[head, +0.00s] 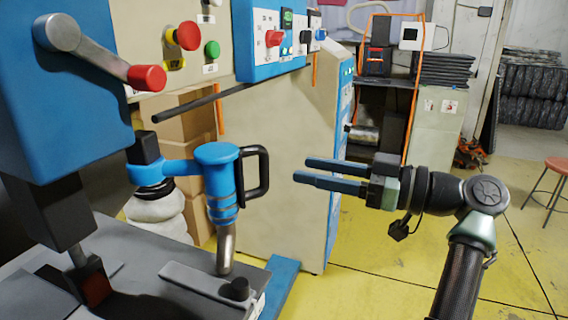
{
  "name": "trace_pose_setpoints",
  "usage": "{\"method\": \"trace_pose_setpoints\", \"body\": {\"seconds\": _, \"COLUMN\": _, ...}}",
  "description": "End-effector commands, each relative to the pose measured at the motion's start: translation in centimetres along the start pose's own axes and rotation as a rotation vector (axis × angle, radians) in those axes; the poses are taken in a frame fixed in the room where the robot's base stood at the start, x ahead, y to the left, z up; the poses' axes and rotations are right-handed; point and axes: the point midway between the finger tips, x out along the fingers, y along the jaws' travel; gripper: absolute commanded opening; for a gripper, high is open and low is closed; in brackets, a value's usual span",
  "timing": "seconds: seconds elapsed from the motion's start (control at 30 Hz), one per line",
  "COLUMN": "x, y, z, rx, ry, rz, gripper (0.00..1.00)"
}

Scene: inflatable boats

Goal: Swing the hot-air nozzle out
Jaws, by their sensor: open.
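The hot-air nozzle unit is at left centre in the head view. It has a blue body (217,160), a black handle (263,174) on its right side and a metal nozzle tube (225,248) pointing down at the grey machine bed. A blue arm (165,170) joins it to the machine on the left. My gripper (306,171) is open and empty, pointing left. Its two dark fingers lie to the right of the handle, with a visible gap in the picture; the depth between them is hard to judge.
A lever with a red knob (147,78) juts out at upper left. A control cabinet (285,150) with buttons and switches stands behind the nozzle. A grey metal bed (150,262) lies below. Yellow floor (375,240) is open at right, with a red stool (556,165) farther off.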

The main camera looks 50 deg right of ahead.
Motion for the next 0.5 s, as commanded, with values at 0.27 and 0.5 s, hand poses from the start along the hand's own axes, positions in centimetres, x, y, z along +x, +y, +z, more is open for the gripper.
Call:
{"method": "trace_pose_setpoints", "body": {"seconds": 0.27, "x": -3.3, "y": 0.0, "z": 0.0, "rx": -0.001, "ry": 0.001, "rz": 0.000, "gripper": 0.52}}
{"method": "trace_pose_setpoints", "body": {"seconds": 0.5, "x": -3.6, "y": 0.0, "z": 0.0, "rx": -0.001, "ry": 0.001, "rz": 0.000, "gripper": 0.52}}
